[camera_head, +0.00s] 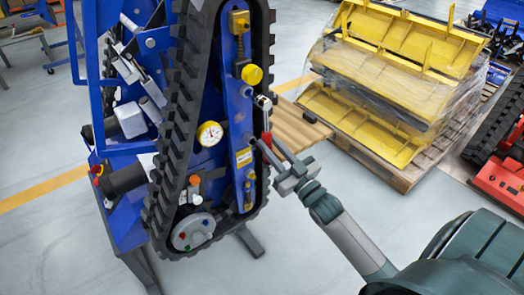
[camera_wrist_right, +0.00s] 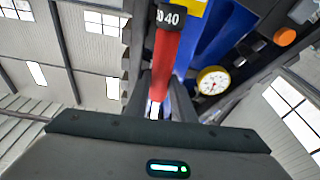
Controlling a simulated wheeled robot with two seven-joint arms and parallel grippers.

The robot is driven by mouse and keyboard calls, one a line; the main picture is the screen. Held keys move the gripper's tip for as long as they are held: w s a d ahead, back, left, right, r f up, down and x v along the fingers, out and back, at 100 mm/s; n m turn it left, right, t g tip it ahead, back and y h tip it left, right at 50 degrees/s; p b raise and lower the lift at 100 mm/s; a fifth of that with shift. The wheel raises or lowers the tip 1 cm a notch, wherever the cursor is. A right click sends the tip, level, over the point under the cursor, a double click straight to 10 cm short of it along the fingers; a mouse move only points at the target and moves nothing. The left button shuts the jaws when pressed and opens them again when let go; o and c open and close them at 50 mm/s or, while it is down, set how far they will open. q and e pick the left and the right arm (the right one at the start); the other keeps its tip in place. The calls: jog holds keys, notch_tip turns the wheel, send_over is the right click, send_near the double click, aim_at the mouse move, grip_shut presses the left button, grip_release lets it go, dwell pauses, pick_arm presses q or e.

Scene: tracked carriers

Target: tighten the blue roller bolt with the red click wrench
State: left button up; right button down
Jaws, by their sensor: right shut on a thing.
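My right gripper (camera_head: 268,146) is shut on the red handle of the click wrench (camera_head: 267,137). The wrench stands roughly upright in front of the blue side plate of the tracked carrier (camera_head: 238,110). Its metal head (camera_head: 263,102) is at the plate's right edge, below a yellow round cap; I cannot tell whether it touches a bolt. In the right wrist view the red handle (camera_wrist_right: 165,62) runs up between my fingers to a black collar marked 40. A grey roller disc (camera_head: 194,232) with small coloured bolts sits low on the carrier; which bolt is blue is too small to tell.
A pressure gauge (camera_head: 209,134) and an orange-capped fitting (camera_head: 194,181) are on the carrier, inside the black track (camera_head: 172,130). Yellow wrapped parts (camera_head: 385,75) stand on a wooden pallet at the back right.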

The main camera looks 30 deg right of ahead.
pick_arm(q)
jog(key=shift+w, duration=0.3)
pick_arm(e)
jog(key=d+n, duration=0.1)
jog(key=d+n+y, duration=0.1)
jog(key=d+n, duration=0.2)
jog(key=shift+w+d+r+n, duration=0.15)
jog(key=shift+d+r+n, duration=0.1)
jog(key=shift+r+n, duration=0.1)
pick_arm(q)
jog(key=shift+s, duration=0.2)
jog(key=shift+s, duration=0.5)
pick_arm(e)
jog(key=shift+w, duration=0.4)
pick_arm(q)
jog(key=shift+w+r, duration=0.15)
jog(key=shift+w, duration=0.3)
jog(key=shift+w+r+p, duration=0.1)
jog(key=shift+r+p, duration=0.1)
jog(key=shift+p, duration=0.15)
